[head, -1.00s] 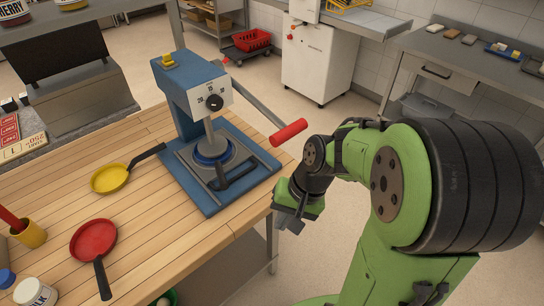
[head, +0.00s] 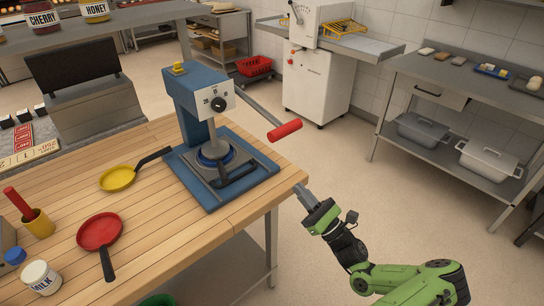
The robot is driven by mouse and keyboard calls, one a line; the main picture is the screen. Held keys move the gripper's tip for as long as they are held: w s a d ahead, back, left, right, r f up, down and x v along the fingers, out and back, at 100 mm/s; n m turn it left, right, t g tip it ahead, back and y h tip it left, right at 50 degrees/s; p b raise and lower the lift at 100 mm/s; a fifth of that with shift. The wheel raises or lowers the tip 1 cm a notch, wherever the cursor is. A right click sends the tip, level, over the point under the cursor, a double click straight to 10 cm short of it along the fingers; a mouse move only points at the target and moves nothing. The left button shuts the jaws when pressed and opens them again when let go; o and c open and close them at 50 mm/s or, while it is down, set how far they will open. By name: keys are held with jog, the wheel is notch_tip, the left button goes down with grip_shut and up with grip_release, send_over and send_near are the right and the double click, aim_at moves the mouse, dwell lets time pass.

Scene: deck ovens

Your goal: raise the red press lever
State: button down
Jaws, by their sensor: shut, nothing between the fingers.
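The blue press (head: 196,108) stands on the wooden worktop near its far right corner. Its red lever grip (head: 284,131) is on the end of a grey lever rod (head: 258,111) that slopes down to the right from the press head, past the table's right edge. My gripper (head: 301,190) is shut and empty, just off the table's right corner. It is below the red grip and a clear gap apart from it. My green arm reaches in from the lower right.
A yellow pan (head: 117,179), a red pan (head: 99,231), a yellow cup (head: 38,224) and a milk jar (head: 40,278) are on the worktop (head: 165,240). The floor (head: 350,160) right of the table is open. A steel shelf table (head: 470,88) stands at the right.

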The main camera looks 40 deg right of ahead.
jog(key=d+m+h, duration=0.1)
jog(key=s+m+t+h, duration=0.1)
jog(key=h, duration=0.1)
jog(key=shift+s+d+m, duration=0.15)
jog(key=shift+d+m, duration=0.15)
jog(key=shift+d, duration=0.1)
jog(key=s+r+x, duration=0.1)
jog(key=r+x, duration=0.1)
jog(key=x, duration=1)
jog(key=shift+r+p, duration=0.3)
jog(key=shift+r, duration=0.15)
jog(key=shift+a, duration=0.1)
